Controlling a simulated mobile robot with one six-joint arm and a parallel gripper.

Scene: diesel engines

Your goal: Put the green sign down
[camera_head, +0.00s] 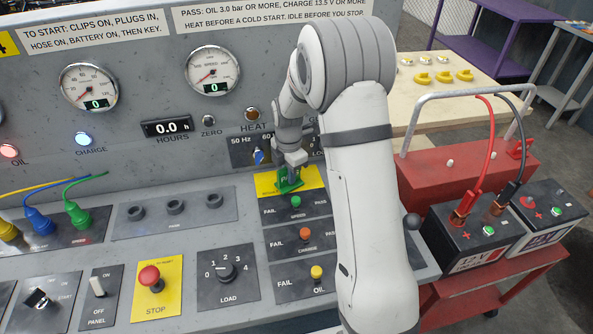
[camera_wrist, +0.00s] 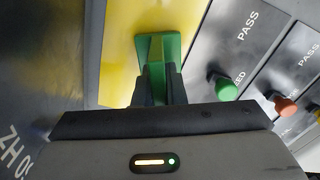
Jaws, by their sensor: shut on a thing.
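The green sign (camera_head: 290,183) is a small green piece at the yellow plate (camera_head: 268,184) on the sloped console. In the wrist view the green sign (camera_wrist: 158,48) sits between the dark fingers of my gripper (camera_wrist: 160,85), over the edge of the yellow plate (camera_wrist: 118,60). My gripper (camera_head: 291,168) is shut on it from above. Part of the sign is hidden by the fingers. I cannot tell whether its base touches the plate.
Below the plate are FAIL/PASS switches with green (camera_head: 296,202), orange (camera_head: 305,233) and yellow (camera_head: 316,272) knobs. A red stop button (camera_head: 149,277) and a load dial (camera_head: 225,271) lie to the left. A red cart (camera_head: 470,165) with batteries stands at right.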

